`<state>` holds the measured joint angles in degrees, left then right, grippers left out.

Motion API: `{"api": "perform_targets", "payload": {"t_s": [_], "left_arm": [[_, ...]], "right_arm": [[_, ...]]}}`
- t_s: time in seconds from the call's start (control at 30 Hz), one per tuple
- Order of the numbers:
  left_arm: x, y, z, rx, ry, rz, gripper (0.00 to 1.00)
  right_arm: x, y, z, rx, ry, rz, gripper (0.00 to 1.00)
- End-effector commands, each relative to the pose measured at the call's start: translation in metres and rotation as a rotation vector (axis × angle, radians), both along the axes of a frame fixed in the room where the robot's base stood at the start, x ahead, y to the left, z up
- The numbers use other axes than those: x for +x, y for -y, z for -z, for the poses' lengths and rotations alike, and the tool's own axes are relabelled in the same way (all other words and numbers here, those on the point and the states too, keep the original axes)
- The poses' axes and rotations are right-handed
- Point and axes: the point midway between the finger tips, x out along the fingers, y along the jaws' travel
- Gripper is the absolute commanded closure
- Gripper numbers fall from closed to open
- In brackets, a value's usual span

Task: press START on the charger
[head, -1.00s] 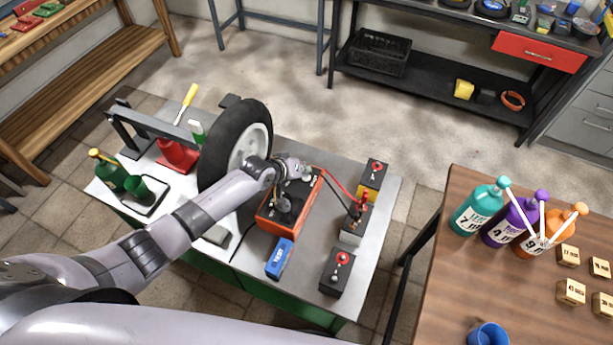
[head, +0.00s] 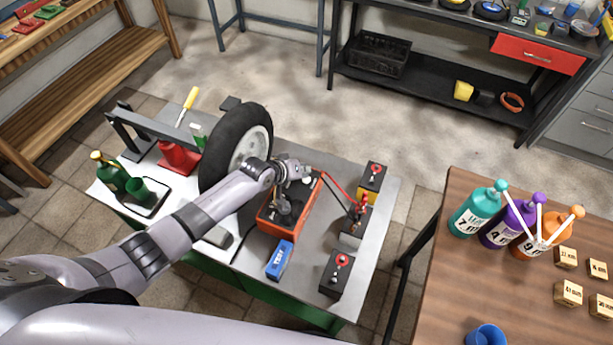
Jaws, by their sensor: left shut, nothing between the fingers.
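The charger (head: 267,222) is an orange-red box with a dark top panel on the grey bench. My left arm reaches over the wheel side to it, and my left gripper (head: 284,218) points down at the panel with its fingers together and empty. The gripper and wrist hide much of the panel, and I cannot make out the START button or whether the fingertips touch it. A red cable (head: 337,188) runs from the charger to the middle battery (head: 353,228). My right gripper is not in view.
A tyre on a wheel (head: 222,146) stands left of the charger. A blue box (head: 279,260) lies in front of it. A wooden table (head: 430,300) with bottles is farther right.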

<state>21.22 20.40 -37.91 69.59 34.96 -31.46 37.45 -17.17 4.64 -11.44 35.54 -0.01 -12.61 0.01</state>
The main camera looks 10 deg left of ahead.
Motion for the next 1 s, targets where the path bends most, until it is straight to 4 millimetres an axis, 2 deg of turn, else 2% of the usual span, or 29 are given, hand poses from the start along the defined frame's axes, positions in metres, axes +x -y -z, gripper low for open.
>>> {"api": "perform_targets", "payload": {"t_s": [0.43,0.9,1.0], "left_arm": [[0.000,0.000,-0.007,-0.001,0.000,0.001,1.00],[0.000,0.000,-0.052,-0.001,0.000,0.000,1.00],[0.000,0.000,-0.055,0.000,0.000,0.000,1.00]], "right_arm": [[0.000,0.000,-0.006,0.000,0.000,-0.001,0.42],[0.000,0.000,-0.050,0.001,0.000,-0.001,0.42],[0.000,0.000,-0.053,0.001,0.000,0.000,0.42]]}}
